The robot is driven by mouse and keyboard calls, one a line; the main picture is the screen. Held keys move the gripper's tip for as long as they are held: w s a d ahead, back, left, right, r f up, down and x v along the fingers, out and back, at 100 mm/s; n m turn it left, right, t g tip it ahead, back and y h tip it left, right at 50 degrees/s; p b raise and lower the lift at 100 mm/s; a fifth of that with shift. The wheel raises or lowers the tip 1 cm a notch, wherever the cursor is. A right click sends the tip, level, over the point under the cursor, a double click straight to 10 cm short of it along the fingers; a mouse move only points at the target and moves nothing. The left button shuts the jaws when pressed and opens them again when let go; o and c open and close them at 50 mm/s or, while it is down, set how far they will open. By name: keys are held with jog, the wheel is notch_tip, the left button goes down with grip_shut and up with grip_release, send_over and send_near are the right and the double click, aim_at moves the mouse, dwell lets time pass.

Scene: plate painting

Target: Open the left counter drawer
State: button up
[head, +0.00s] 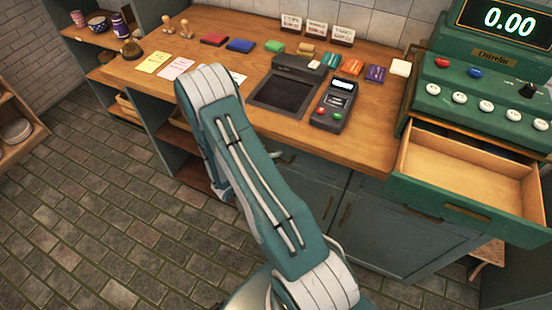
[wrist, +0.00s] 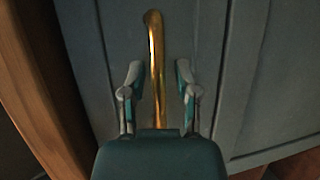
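A grey-blue drawer front (wrist: 205,40) fills much of the wrist view. Its curved brass handle (wrist: 154,45) runs up the middle of that view. My gripper (wrist: 158,72) is open, with one finger on each side of the handle and a gap on both sides. The lower end of the handle is hidden behind the gripper body. The drawer front looks flush with the counter.
The wooden counter (head: 375,130) holds a card reader (head: 333,105), colored blocks and paper notes. At right a green cash register (head: 485,85) has its own drawer (head: 465,175) pulled out over the counter edge. Open shelves stand at left. The tiled floor (head: 110,240) is clear.

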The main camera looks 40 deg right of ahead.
grip_shut()
jog(key=shift+a, duration=0.1)
